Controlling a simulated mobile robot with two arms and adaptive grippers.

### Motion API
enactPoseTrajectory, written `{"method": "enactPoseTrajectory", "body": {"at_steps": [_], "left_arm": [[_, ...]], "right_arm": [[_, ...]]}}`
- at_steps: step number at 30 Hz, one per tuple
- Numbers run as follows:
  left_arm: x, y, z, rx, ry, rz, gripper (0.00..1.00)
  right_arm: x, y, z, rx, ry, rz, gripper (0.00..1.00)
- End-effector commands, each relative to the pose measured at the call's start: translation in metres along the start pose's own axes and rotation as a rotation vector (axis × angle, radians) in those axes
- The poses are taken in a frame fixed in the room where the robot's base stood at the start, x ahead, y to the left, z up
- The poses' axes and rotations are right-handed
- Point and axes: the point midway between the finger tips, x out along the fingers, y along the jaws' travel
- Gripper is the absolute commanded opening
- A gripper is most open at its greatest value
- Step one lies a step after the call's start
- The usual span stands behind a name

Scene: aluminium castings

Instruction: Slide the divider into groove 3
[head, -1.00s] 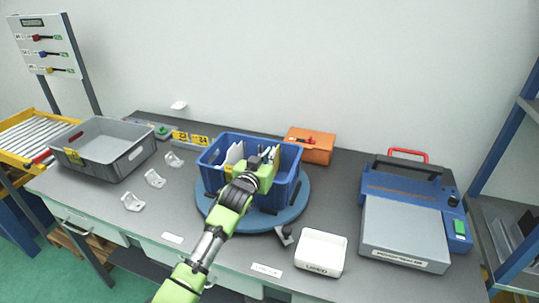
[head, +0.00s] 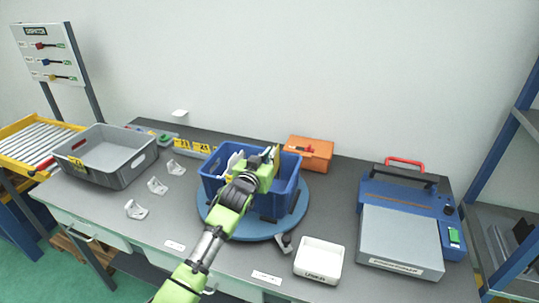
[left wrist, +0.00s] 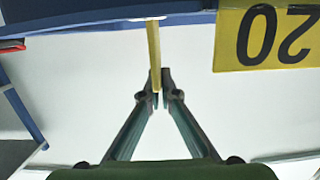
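The blue crate (head: 289,198) stands on a round blue turntable (head: 240,230) in the middle of the table. A pale divider panel (head: 234,160) shows at the crate's left side. My left gripper (head: 271,160) is over the crate's right rear part. In the left wrist view its fingertips (left wrist: 160,84) are closed together on the thin yellow divider (left wrist: 154,50), seen edge-on. The groove numbers cannot be read, and my arm hides much of the crate's inside. My right gripper is not in view.
A grey tote (head: 120,178) stands at the left, with several white castings (head: 157,186) beside it. An orange box (head: 318,154) is behind the crate. A white tray (head: 320,261) and a blue-grey machine (head: 402,235) are at the right.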

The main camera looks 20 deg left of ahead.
Motion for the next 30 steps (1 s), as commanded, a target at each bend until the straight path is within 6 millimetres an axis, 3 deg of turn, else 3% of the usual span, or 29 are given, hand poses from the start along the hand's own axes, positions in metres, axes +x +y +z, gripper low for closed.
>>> {"method": "enactPoseTrajectory", "body": {"at_steps": [30], "left_arm": [[-0.006,0.000,-0.043,-0.001,0.001,0.000,0.00]], "right_arm": [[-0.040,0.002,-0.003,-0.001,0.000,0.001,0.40]]}}
